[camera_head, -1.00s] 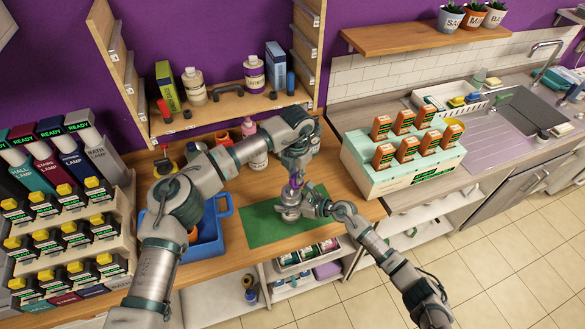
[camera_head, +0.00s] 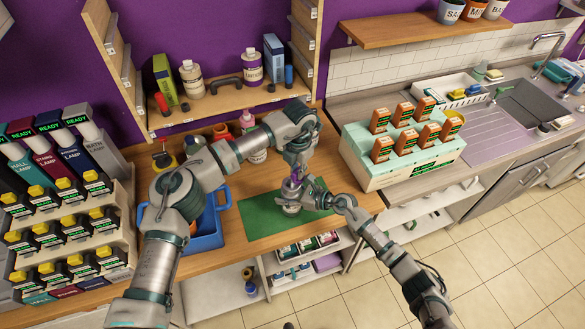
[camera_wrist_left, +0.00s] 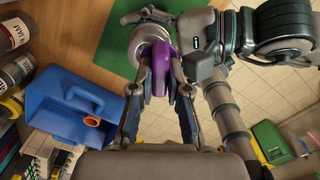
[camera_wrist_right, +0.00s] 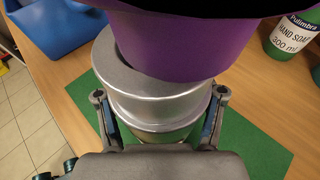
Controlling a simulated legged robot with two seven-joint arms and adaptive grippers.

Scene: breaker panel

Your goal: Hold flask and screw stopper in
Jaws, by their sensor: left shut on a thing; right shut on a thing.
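The silver metal flask (camera_wrist_right: 150,100) stands upright on the green mat (camera_head: 258,220). My right gripper (camera_wrist_right: 160,125) is shut around its body from the front right; the flask also shows in the head view (camera_head: 292,207). The purple stopper (camera_wrist_right: 190,45) is above the flask's top in the right wrist view; whether it touches or is seated I cannot tell. My left gripper (camera_wrist_left: 158,85) comes from above and is shut on the purple stopper, which shows between its fingers in the left wrist view (camera_wrist_left: 157,62).
A blue bin (camera_head: 207,225) stands left of the mat. A teal-topped holder with orange boxes (camera_head: 400,165) is to the right. A shelf with bottles (camera_head: 215,108) rises behind. A stepped rack of yellow-topped items (camera_head: 70,230) is far left. The mat's front left is clear.

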